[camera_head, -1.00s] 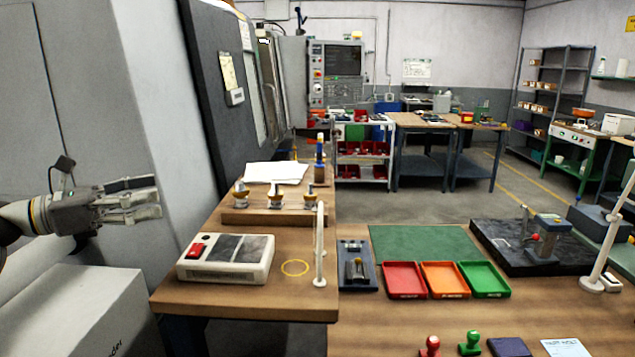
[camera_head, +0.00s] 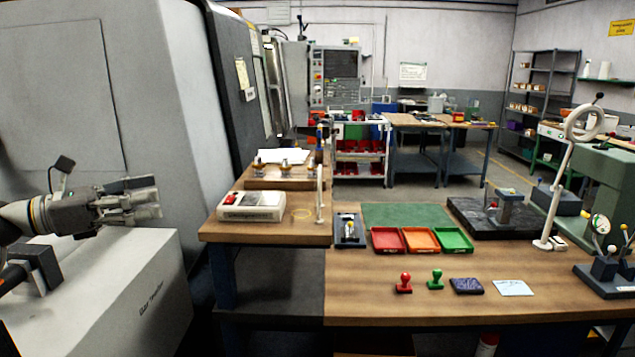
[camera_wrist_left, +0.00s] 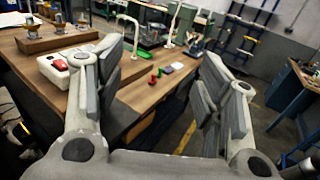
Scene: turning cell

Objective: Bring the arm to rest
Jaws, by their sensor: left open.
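My left gripper (camera_head: 155,203) is at the left of the head view, pointing right, in front of the grey machine body. It is open and empty, clear of the bench and touching nothing that I can see. In the left wrist view its two fingers (camera_wrist_left: 160,100) stand wide apart, with the bench and floor beyond them. My right gripper is not in the frames.
A wooden bench (camera_head: 450,297) holds a white box with a red switch (camera_head: 250,207), red, orange and green trays (camera_head: 421,240), two stamps and a magnifier lamp (camera_head: 562,180). The grey machine (camera_head: 150,90) stands behind my left gripper. Floor shows beyond the bench.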

